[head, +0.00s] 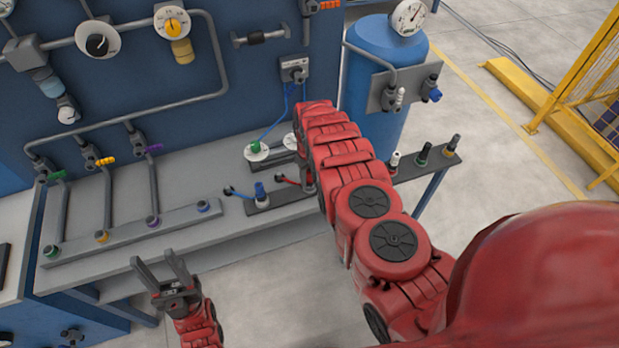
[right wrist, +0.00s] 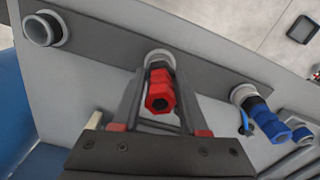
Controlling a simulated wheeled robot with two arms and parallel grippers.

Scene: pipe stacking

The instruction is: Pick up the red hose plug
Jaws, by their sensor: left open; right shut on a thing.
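The red hose plug (right wrist: 160,92) shows in the right wrist view with its hexagonal end toward the camera. It sits at a pale round collar on a dark strip; I cannot tell whether it is still seated. My right gripper (right wrist: 160,84) has its fingers on both sides of the plug and is shut on it. My left gripper (head: 154,262) is open and empty in front of the bench's front edge.
A blue plug (right wrist: 268,122) stands in the neighbouring holder, also visible in the head view (head: 260,190). A blue tank (head: 379,90) stands behind my right arm. Grey pipes (head: 108,190) stand on the bench at left.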

